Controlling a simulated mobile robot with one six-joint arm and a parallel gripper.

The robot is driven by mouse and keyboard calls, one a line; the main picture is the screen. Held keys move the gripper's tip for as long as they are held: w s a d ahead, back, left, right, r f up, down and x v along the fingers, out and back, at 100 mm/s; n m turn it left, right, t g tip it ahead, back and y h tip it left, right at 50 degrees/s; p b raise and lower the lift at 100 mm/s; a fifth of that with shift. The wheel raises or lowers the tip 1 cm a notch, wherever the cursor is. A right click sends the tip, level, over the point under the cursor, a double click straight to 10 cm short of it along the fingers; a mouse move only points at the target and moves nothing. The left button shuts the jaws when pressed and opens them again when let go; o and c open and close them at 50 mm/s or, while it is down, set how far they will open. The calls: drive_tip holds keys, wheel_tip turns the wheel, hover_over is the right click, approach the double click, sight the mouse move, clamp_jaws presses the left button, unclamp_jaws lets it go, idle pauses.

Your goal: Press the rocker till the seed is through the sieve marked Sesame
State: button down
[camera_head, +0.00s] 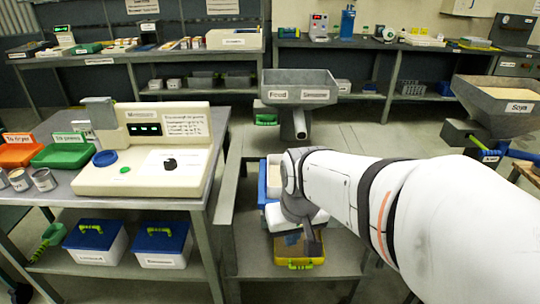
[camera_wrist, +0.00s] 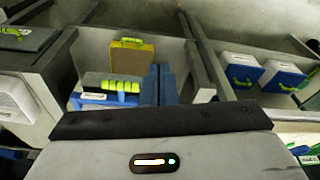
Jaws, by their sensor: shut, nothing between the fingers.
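The grey hopper (camera_head: 300,78) at centre in the head view bears two labels, one seeming to read Feed and one Sesame (camera_head: 315,95). A dark spout (camera_head: 298,122) hangs below it, and a green handle-like part (camera_head: 266,119) sits at its left. I cannot tell a rocker or a sieve apart for certain. My gripper (camera_head: 311,244) is shut and empty, pointing down over a yellow-rimmed tray (camera_head: 299,264) on the low bench, below the spout. My arm hides part of that bench. A yellow box (camera_wrist: 126,57) and a green grip (camera_wrist: 120,86) show in the wrist view.
A cream machine (camera_head: 150,150) with a display stands on the left table, beside a green tray (camera_head: 62,155) and an orange tray (camera_head: 17,155). Two blue-lidded boxes (camera_head: 97,240) (camera_head: 163,243) sit on its shelf. A Soya hopper (camera_head: 500,97) is at right.

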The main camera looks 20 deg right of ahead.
drive_tip(key=w+d+m, duration=0.1)
drive_tip(key=w+d, duration=0.4)
drive_tip(key=d, duration=0.3)
drive_tip(key=w+d+m+t+h, duration=0.1)
drive_tip(key=w+d, duration=0.4)
drive_tip(key=d, duration=0.2)
drive_tip(key=shift+w+d+f+m+t+p, duration=0.25)
drive_tip(key=shift+d+m+t+p, duration=0.1)
drive_tip(key=shift+m+p, duration=0.1)
drive_tip(key=b+x, duration=0.2)
drive_tip(key=x, duration=1.2)
drive_tip(key=shift+s, duration=0.35)
